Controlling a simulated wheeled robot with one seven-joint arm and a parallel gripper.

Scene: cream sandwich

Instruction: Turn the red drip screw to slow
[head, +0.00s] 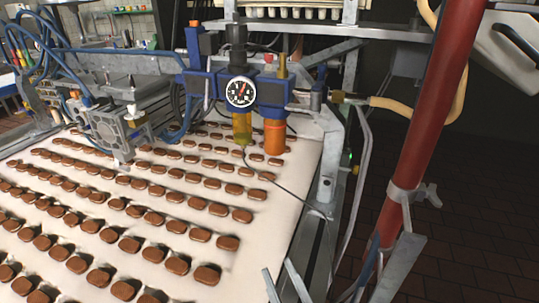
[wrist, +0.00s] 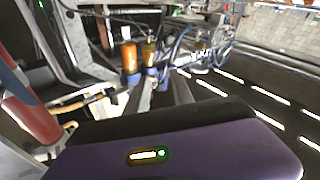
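A small red knob (head: 268,58), which looks like the red drip screw, sits on top of the blue air-service unit (head: 272,92), right of the round black gauge (head: 240,92). Its setting is too small to read. An orange bowl (head: 274,137) and a yellow bowl (head: 242,128) hang below the unit. The wrist view is upside down and shows the orange bowl (wrist: 129,58) and yellow bowl (wrist: 148,50) at some distance. No gripper fingers show in either view, and nothing touches the knob.
A white conveyor belt (head: 262,212) with rows of brown biscuits lies below left of the unit. A thick red post (head: 425,125) stands at right. A thin grey cable (head: 278,184) loops below the bowls. Dark tiled floor (head: 480,210) is open beyond the post.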

